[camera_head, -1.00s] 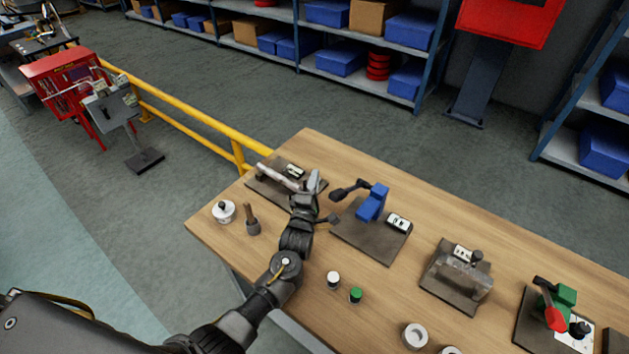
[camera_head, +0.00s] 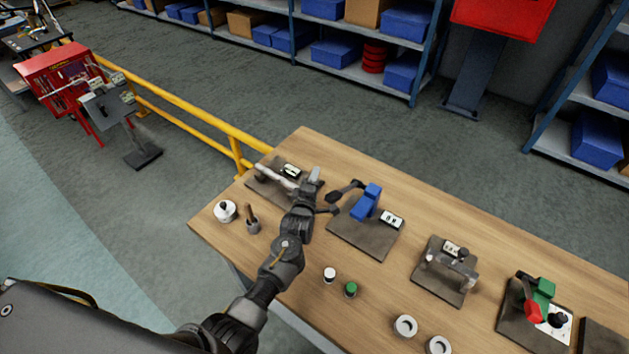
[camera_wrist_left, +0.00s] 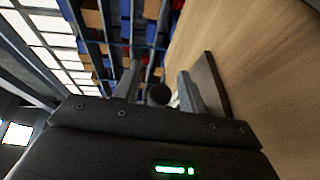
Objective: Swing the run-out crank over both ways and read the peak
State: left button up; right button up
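A blue block fixture (camera_head: 367,201) with a dark crank arm (camera_head: 346,190) stands on a dark plate on the bench. I cannot tell from any label whether this is the run-out crank. The crank's dark knob end (camera_head: 333,197) points left toward my left gripper (camera_head: 322,193). A small white readout (camera_head: 391,219) sits on the same plate; its figures are too small to read. In the left wrist view, the fingers of my left gripper (camera_wrist_left: 158,92) are apart. A dark round knob (camera_wrist_left: 158,95) shows between them; contact cannot be told. My right gripper is out of view.
A shaft fixture (camera_head: 277,177) lies left of the gripper. A grey fixture (camera_head: 449,272) and a green fixture with a red lever (camera_head: 543,288) stand to the right. Small caps and rings (camera_head: 405,326) sit near the front edge. A yellow rail (camera_head: 187,108) runs behind.

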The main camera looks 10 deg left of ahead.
pick_arm(q)
jog(key=shift+s+r+p, duration=0.1)
jog(key=shift+s+p, duration=0.2)
jog(key=shift+p, duration=0.05)
jog(key=s+r+p, duration=0.1)
jog(key=s+p, duration=0.3)
jog(key=s, duration=0.6)
jog(key=shift+s+d+r, duration=0.1)
jog(key=shift+r, duration=0.05)
